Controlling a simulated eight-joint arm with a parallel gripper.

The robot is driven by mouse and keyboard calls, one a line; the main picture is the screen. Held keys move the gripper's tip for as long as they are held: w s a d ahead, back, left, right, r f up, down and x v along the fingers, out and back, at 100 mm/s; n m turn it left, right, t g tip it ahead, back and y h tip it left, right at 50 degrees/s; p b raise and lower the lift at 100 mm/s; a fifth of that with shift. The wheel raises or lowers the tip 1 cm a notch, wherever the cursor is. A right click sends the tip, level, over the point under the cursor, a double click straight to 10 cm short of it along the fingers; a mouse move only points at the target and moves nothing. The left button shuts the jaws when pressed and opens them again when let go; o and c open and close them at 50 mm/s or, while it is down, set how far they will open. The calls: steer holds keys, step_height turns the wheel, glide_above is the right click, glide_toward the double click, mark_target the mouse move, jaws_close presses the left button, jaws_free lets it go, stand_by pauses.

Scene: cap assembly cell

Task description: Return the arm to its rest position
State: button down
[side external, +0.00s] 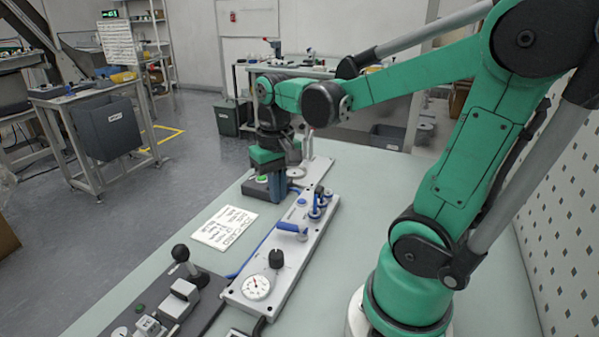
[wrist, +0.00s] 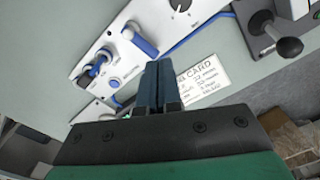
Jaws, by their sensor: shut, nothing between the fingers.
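My green arm reaches over the pale green bench from the right. My gripper (side external: 277,196) hangs over the far part of the bench with its fingers pointing down, in front of or beside a dark box with a green button (side external: 262,178); I cannot tell the gap between them. In the wrist view the two dark blue fingers of my gripper (wrist: 158,68) lie together, shut and empty. They overlap the edge of a white printed card (wrist: 205,80), which also lies on the bench in the side view (side external: 225,227).
A light grey panel (side external: 290,262) bears a gauge (side external: 257,287), a black knob (side external: 276,258) and blue-handled fittings (side external: 292,229). A dark unit with a black ball lever (side external: 181,253) stands at the near left. Bench left of the card is bare. A dotted white board (side external: 570,190) borders the right.

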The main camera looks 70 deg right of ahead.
steer(key=w+a+r+n+t, duration=0.2)
steer(key=a+n+t, duration=0.4)
steer(key=a+t, duration=0.1)
steer(key=shift+w+a, duration=0.35)
steer(key=shift+a, duration=0.5)
